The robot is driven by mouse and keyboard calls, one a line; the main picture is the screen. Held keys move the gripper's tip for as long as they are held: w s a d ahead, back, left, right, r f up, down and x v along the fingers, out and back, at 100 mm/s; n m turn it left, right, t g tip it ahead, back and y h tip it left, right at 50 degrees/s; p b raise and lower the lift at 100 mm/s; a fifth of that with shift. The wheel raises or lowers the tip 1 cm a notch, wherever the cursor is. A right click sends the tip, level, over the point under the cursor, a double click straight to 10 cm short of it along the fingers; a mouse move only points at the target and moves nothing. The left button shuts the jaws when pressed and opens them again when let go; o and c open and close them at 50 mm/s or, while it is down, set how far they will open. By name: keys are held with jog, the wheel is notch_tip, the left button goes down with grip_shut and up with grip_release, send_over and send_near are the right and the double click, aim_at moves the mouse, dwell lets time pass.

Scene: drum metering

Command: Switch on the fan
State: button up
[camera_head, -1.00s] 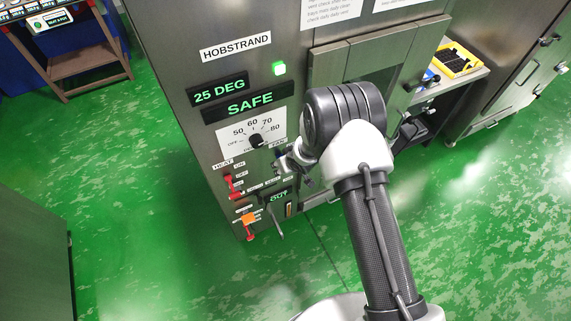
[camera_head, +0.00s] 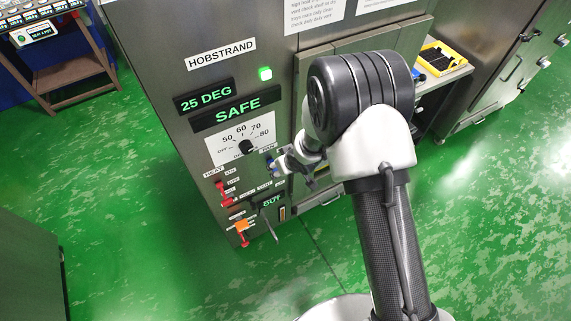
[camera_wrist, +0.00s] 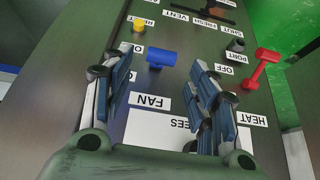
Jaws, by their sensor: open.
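The fan switch is a small blue handle (camera_wrist: 161,58) on the steel panel, above the FAN label (camera_wrist: 150,101) in the wrist view. In the wrist view my gripper (camera_wrist: 162,66) is open, with one finger on each side of the blue handle and a gap to both. I cannot tell how far the fingertips are from the panel. In the head view my gripper (camera_head: 285,168) is beside the panel, just right of and below the temperature dial, and my arm hides part of that area.
A red heat handle (camera_wrist: 262,68) and a dark knob (camera_wrist: 236,45) are right of my fingers in the wrist view. A yellow knob (camera_wrist: 138,25) lies beyond the blue handle. The display (camera_head: 238,110) reads SAFE. Green floor (camera_head: 150,230) is clear left of the machine.

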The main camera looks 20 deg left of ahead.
jog(key=v, duration=0.3)
jog(key=shift+d+r, duration=0.2)
jog(key=shift+r, duration=0.15)
jog(key=d+r+m+t+h+b, duration=0.2)
jog(key=d+r+m+h+b, duration=0.25)
jog(key=d+r, duration=1.6)
jog(key=s+d+r+m+b, duration=0.2)
jog(key=s+d+r+m, duration=0.15)
jog(key=s+d, duration=0.55)
jog(key=s+d+m+g+b, duration=0.1)
jog(key=s+d+b, duration=0.1)
jog(key=s, duration=1.2)
jog(key=shift+d+m, duration=0.4)
jog(key=shift+d, duration=0.05)
